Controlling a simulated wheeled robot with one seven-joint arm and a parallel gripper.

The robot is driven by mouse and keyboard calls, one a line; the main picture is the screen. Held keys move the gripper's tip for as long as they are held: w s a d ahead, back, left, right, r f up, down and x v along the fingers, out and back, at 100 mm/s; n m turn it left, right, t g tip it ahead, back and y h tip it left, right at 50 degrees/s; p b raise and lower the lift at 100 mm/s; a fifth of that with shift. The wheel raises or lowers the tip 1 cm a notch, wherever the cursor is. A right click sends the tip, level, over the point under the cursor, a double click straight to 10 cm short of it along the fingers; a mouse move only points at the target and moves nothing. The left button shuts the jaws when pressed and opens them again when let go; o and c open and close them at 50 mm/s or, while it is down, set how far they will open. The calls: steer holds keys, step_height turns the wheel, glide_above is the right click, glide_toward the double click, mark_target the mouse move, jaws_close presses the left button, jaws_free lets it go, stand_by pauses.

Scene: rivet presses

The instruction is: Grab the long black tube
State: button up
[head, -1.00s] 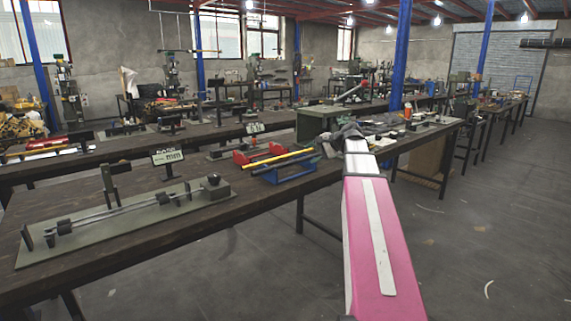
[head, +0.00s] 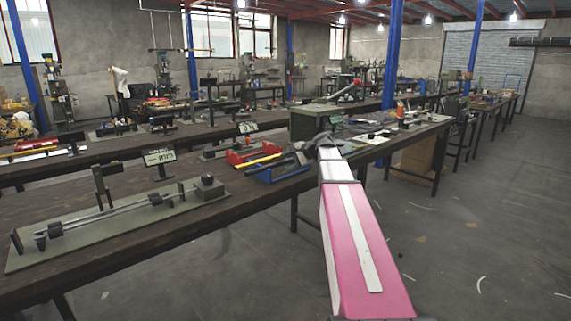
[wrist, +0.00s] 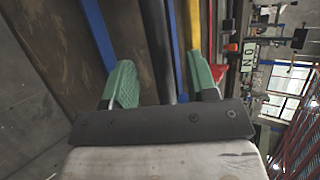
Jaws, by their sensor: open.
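The long black tube (wrist: 157,45) runs up the wrist view between the green fingers of my gripper (wrist: 160,66). My gripper is open, with one finger to the left of the tube and the other to its right, over the neighbouring bars. I cannot tell how far the fingers reach down beside the tube. In the head view, the tube (head: 280,164) lies at the blue rack (head: 288,175) on the near bench, partly hard to make out near the end of my arm.
A blue bar (wrist: 173,40) and a yellow bar (wrist: 193,40) lie close to the tube's right. A red holder (head: 250,156) stands behind the blue rack. A grey-green fixture (head: 120,225) and a sign (head: 160,157) stand left on the bench (head: 190,238).

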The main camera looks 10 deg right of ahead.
steer(key=shift+w+a+f, duration=0.25)
steer(key=shift+a, duration=0.2)
jaws_close()
steer(key=shift+r, duration=0.1)
